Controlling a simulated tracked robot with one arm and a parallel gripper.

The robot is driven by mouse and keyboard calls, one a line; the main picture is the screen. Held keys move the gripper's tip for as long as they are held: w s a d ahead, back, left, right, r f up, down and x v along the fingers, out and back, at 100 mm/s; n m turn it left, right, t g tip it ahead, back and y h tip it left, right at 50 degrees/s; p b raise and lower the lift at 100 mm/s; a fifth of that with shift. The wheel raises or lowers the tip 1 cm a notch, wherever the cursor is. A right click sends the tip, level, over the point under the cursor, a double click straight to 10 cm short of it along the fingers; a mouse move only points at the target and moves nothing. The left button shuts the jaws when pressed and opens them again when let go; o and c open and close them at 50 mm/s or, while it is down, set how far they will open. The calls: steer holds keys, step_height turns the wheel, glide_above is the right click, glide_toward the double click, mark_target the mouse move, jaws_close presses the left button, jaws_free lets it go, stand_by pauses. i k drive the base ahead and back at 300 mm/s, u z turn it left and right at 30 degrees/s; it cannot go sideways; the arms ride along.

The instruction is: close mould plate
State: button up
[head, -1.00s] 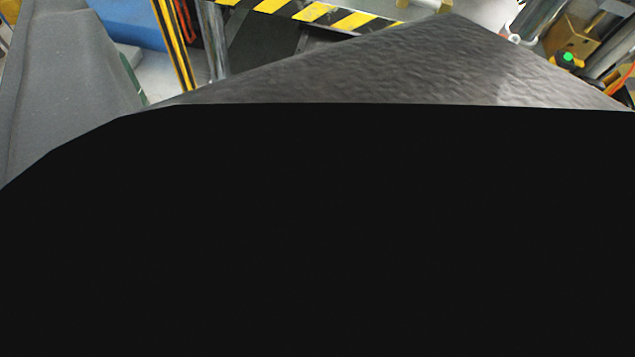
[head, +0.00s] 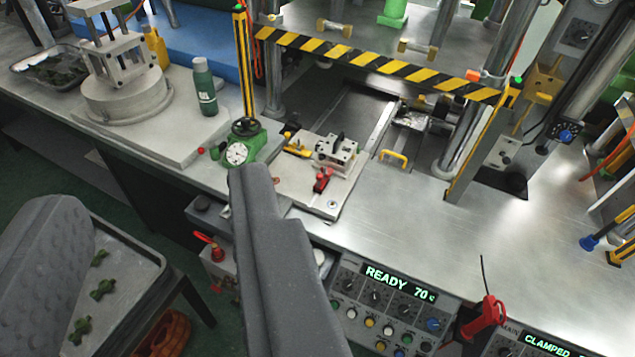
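The mould (head: 338,151) looks like a small silvery metal block with a black handle on top. It sits on a pale plate (head: 300,194) at the front of the press, with a red toggle clamp (head: 322,180) in front of it. I cannot tell whether its plate is open or shut. My gripper (head: 162,190) shows as two thick grey fingers, one at the left edge and one at the lower middle. They stand wide apart with nothing between them. The right fingertip appears just below the green dial gauge, in front of and left of the mould.
A yellow-black striped guard bar (head: 375,65) crosses above the mould between striped posts. A green dial gauge (head: 240,150) and green bottle (head: 205,88) stand left. A control panel (head: 385,305) reads READY 70. A tray of green parts (head: 115,275) is lower left. Bare metal bench lies right.

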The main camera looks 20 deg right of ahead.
mark_target(294, 177)
steer(key=z, duration=0.45)
steer(key=i, duration=1)
steer(key=u, duration=0.5)
steer(key=k, duration=1.1)
steer(key=z, duration=0.3)
steer(key=i, duration=1)
steer(key=u, duration=0.1)
